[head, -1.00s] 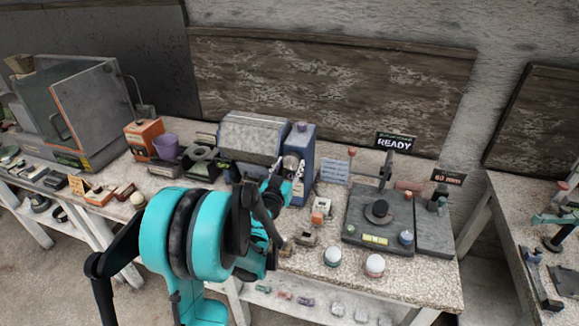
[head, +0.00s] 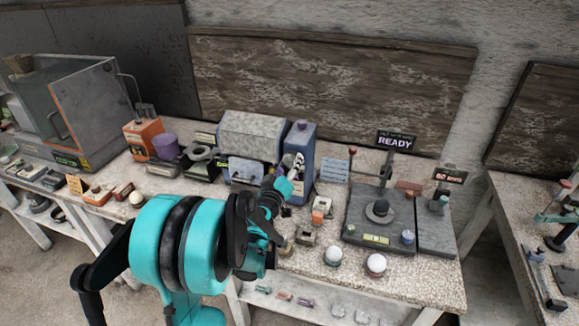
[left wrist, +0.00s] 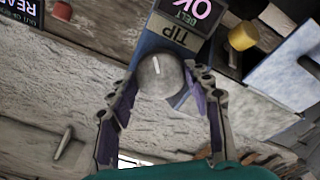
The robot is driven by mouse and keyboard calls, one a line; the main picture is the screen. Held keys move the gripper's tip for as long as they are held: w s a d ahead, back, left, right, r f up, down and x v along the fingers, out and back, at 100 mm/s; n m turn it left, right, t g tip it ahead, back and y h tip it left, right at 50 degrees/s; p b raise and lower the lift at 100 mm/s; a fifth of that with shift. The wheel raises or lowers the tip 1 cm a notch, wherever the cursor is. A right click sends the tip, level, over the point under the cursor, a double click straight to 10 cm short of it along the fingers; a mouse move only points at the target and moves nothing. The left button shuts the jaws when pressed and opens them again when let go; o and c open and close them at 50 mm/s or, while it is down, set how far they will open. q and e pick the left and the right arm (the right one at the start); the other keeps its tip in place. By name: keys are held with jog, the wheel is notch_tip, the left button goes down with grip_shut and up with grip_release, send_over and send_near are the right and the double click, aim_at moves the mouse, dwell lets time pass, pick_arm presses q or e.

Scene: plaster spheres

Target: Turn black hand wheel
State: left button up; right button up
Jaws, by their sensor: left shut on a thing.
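A round hand wheel (left wrist: 160,76) with a white line mark sits on the blue housing in the left wrist view, below a TIP label. It looks grey there rather than black. My left gripper (left wrist: 166,80) has one finger on each side of it and is shut on it. In the head view my left gripper (head: 292,164) is at the front of the tall blue housing (head: 301,142), and the wheel is too small and covered to make out. My right gripper is not in view.
A grey drum-like machine (head: 250,135) stands left of the blue housing. An orange box (head: 143,138) and purple cup (head: 166,146) are further left. A dark machine with a READY sign (head: 395,142) stands right. Two white balls on stands (head: 376,264) are near the front edge.

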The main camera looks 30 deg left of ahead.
pick_arm(q)
jog(key=n, duration=0.3)
jog(key=shift+n, duration=0.4)
jog(key=n+b, duration=0.1)
jog(key=n, duration=0.2)
jog(key=shift+n, duration=0.3)
jog(key=n, duration=0.6)
jog(key=n+b, duration=0.1)
jog(key=n, duration=0.6)
jog(key=shift+n, duration=0.3)
jog(key=n, duration=0.6)
jog(key=shift+n, duration=0.4)
jog(key=o, duration=0.9)
jog(key=shift+s, duration=0.1)
